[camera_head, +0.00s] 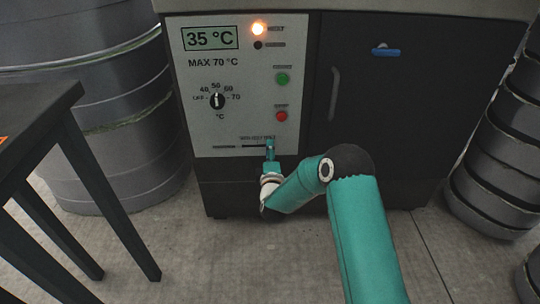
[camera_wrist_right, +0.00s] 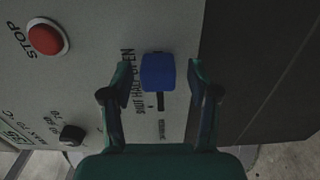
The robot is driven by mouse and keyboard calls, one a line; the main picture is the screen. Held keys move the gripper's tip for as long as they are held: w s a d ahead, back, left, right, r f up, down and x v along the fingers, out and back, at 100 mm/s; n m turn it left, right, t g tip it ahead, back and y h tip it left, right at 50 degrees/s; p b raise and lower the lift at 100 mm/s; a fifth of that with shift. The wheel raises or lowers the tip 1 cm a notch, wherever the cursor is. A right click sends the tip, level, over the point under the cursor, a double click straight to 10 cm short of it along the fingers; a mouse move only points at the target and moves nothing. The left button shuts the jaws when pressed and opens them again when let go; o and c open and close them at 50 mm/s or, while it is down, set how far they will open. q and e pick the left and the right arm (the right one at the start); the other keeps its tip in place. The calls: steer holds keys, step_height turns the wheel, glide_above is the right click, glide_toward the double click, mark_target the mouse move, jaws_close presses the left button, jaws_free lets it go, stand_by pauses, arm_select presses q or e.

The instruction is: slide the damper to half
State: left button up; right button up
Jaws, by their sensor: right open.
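The damper is a blue slider knob (camera_wrist_right: 157,72) on a short dark slot in the grey panel. In the right wrist view the label beside it reads SHUT, HALF, OPEN. The knob sits towards the OPEN end, and the slot shows on its SHUT side. My right gripper (camera_wrist_right: 159,78) is open, with one finger on each side of the knob and visible gaps between. In the head view my right gripper (camera_head: 270,153) is at the right end of the slot and mostly covers the knob. My left gripper is not in view.
The panel (camera_head: 205,130) carries a 35 °C display (camera_head: 209,38), a temperature dial (camera_head: 217,100), a green button (camera_head: 282,79) and a red STOP button (camera_head: 281,116) above the slot. A dark door (camera_head: 400,120) is at right. A dark table (camera_head: 40,110) stands at left.

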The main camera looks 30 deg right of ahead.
steer(key=shift+w+d, duration=0.25)
steer(key=shift+w, duration=0.2)
jaws_close()
